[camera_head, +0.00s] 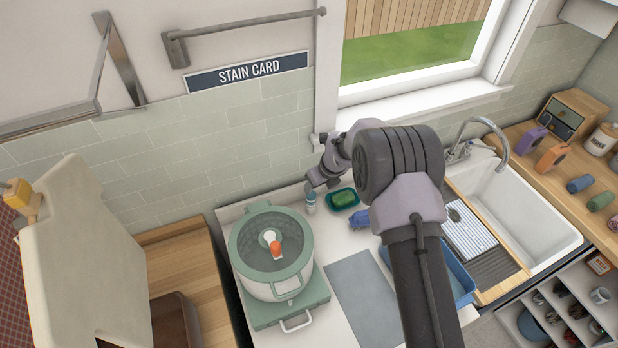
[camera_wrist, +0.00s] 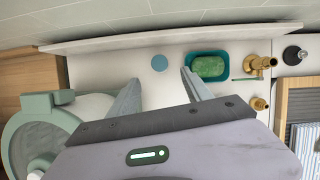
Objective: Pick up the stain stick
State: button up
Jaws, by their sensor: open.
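A small upright white stick with a blue cap, which looks like the stain stick (camera_head: 311,201), stands on the white counter near the back wall. In the wrist view its round blue top (camera_wrist: 160,62) shows from above, just beyond and between my fingertips. My gripper (camera_head: 321,180) is just above the stick in the head view. In the wrist view my gripper (camera_wrist: 160,80) has its two fingers spread, with nothing between them. I cannot tell the exact height gap.
A teal dish with a green block (camera_head: 344,198) stands close right of the stick. Brass fittings (camera_wrist: 258,65) are right of the dish. The backsplash is close behind. A grey mat (camera_head: 365,300) lies in front.

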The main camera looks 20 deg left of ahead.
aim_at(313, 195)
jog(key=x, duration=0.7)
jog(key=d+x, duration=0.1)
jog(key=x, duration=0.3)
jog(key=shift+s+f, duration=0.15)
jog(key=shift+s, duration=0.05)
jog(key=b+x, duration=0.1)
jog(key=x, duration=0.4)
jog(key=shift+s+a, duration=0.1)
jog(key=shift+a, duration=0.15)
jog(key=shift+d, duration=0.1)
grip_shut()
